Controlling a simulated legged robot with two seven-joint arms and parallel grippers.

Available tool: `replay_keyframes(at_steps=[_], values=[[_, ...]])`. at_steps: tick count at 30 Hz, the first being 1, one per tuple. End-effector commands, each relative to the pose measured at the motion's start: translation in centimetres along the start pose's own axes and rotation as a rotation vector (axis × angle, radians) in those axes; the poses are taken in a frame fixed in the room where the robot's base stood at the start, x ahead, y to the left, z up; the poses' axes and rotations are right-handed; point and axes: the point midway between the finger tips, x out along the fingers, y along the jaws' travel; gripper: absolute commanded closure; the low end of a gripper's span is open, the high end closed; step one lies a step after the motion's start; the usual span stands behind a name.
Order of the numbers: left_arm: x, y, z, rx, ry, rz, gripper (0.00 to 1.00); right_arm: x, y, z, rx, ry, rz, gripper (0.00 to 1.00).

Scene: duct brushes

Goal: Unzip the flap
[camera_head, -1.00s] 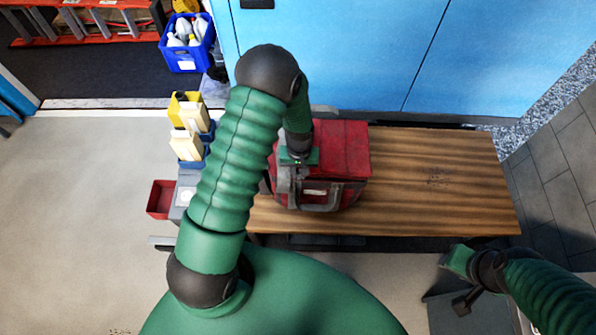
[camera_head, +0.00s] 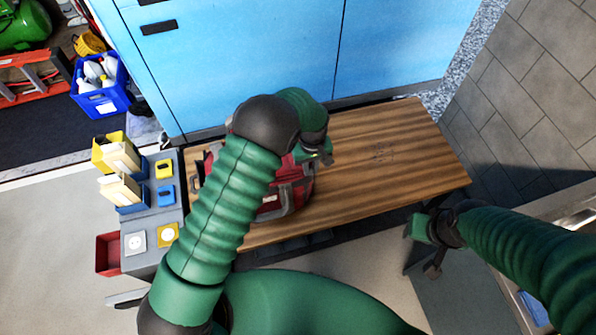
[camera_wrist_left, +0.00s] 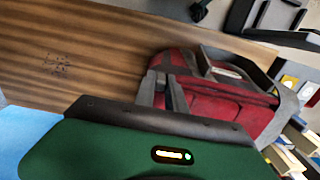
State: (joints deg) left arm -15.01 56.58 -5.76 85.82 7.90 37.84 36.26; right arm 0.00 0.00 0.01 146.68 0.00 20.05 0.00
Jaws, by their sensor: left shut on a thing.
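The red bag (camera_head: 296,190) with grey trim and handles stands on the wooden bench, largely hidden behind my left arm in the head view. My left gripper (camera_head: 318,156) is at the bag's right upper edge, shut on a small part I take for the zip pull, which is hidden. In the left wrist view the red bag (camera_wrist_left: 215,100) lies beyond the green gripper body, with dark straps close to it. The flap's opening cannot be made out. My right gripper (camera_head: 424,238) hangs off the bench's front right corner, away from the bag; its jaws are unclear.
The wooden bench (camera_head: 400,140) is clear to the right of the bag. Blue cabinets (camera_head: 250,60) stand behind it. A grey stand (camera_head: 150,205) with yellow and blue bins and a red bin (camera_head: 108,254) are at left. A tiled wall (camera_head: 530,90) is at right.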

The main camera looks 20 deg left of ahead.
Motion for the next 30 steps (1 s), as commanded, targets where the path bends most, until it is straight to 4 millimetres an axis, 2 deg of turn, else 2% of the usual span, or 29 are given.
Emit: replay_keyframes(at_steps=[14, 15, 19, 30], values=[[-0.09, 0.41, -0.03, 0.002, 0.001, 0.001, 1.0, 0.12, 0.0, 0.03, 0.0, 0.0, 0.0, 0.64], [-0.09, 0.41, -0.02, 0.002, 0.001, 0.0, 0.79, 0.12, 0.0, 0.03, 0.0, 0.0, 0.0, 0.64], [-0.05, 0.39, -0.01, 0.001, 0.001, -0.001, 0.63, 0.12, 0.0, 0.03, 0.0, 0.0, 0.0, 0.64], [-0.53, 0.4, -0.03, 0.001, 0.001, 0.0, 0.63, 0.31, 0.0, 0.07, 0.0, 0.0, 0.0, 0.64]])
